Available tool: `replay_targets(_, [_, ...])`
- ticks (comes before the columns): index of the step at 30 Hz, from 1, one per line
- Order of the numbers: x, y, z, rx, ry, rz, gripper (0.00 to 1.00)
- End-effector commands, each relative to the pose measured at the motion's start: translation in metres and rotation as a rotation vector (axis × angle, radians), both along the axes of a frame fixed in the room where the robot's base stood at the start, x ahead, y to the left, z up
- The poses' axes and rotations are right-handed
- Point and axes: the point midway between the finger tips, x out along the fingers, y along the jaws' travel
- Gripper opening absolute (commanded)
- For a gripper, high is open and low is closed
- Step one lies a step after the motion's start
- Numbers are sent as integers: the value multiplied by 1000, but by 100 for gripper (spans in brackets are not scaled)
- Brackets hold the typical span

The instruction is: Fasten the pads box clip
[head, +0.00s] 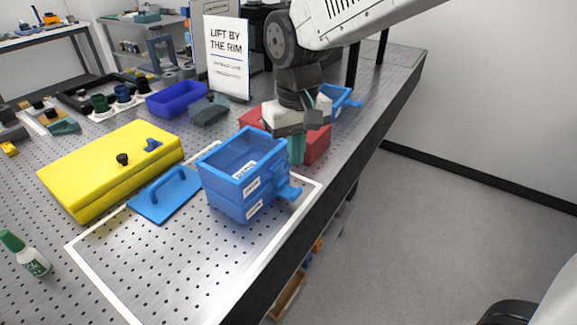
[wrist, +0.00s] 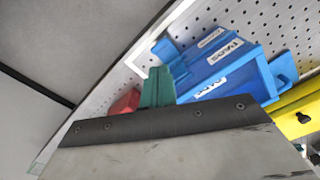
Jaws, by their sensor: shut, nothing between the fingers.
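The blue pads box (head: 225,189) stands inside a white outline on the perforated bench, looking like two stacked open trays with white labels. It also shows in the wrist view (wrist: 245,82), where a label reads PADS. A blue clip (head: 287,191) juts out from the box's right side, seemingly unfastened; a blue tab in the wrist view (wrist: 166,49) may be the same clip. My gripper (head: 297,152) points down just behind the box's right end, its green fingers shut and empty. The fingers also show in the wrist view (wrist: 158,88), close beside the box; I cannot tell whether they touch it.
A blue handled lid (head: 165,196) lies left of the box, beside a yellow case (head: 110,168). A sign (head: 227,60) stands at the back. The bench edge runs close on the right.

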Motion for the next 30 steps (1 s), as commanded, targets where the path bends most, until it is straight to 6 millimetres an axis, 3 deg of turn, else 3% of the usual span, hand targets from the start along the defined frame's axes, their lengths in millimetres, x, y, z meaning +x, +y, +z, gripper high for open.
replay_targets(14, [0,0,35,0,-1,0,0])
replay_targets(30, [-4,-2,34,-8,15,13,0])
